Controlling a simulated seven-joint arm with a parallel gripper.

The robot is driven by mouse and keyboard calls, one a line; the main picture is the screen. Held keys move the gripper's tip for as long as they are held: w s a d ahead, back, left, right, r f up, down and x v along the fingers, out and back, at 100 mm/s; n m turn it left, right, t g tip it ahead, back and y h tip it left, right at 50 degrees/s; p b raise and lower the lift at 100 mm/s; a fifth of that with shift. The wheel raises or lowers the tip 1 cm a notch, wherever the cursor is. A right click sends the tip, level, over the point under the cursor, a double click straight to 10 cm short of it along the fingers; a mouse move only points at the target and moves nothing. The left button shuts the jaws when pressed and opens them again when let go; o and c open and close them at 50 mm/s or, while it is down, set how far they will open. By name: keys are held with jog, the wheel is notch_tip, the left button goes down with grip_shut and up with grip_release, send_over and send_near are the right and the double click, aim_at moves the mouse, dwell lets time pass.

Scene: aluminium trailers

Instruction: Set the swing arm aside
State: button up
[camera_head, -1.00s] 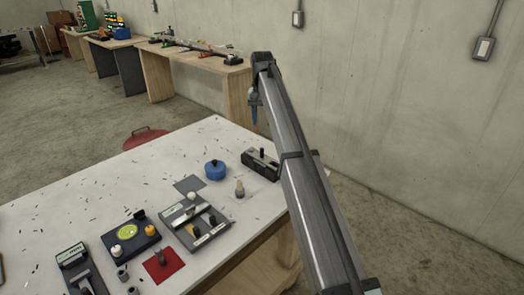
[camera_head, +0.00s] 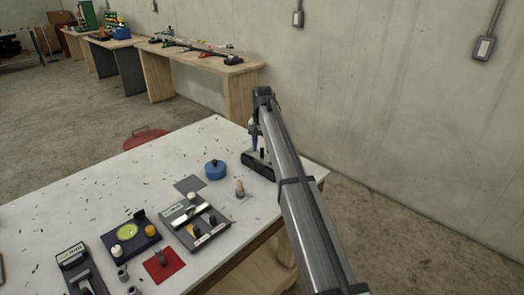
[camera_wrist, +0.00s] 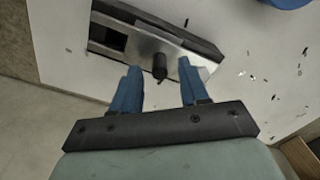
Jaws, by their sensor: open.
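A dark fixture (camera_head: 258,167) sits at the table's right edge in the head view. In the wrist view, the fixture (camera_wrist: 105,12) shows a square dark opening at left and a flat grey metal piece (camera_wrist: 143,47) with an upright black knob (camera_wrist: 160,66). The metal piece looks like the swing arm. My gripper (camera_head: 254,138) is just above this fixture. In the wrist view, the blue fingers of my gripper (camera_wrist: 158,68) are open, one on each side of the knob in the picture. No contact with it is visible.
A blue round container (camera_head: 215,170) and a small tan-topped peg (camera_head: 240,188) stand close left of the fixture. Several other fixtures, including one with a silver bar (camera_head: 192,217), and a red mat (camera_head: 164,266) lie nearer the front. A concrete wall (camera_head: 400,110) is at right.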

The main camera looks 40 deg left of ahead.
jog(key=shift+f, duration=1.1)
grip_shut()
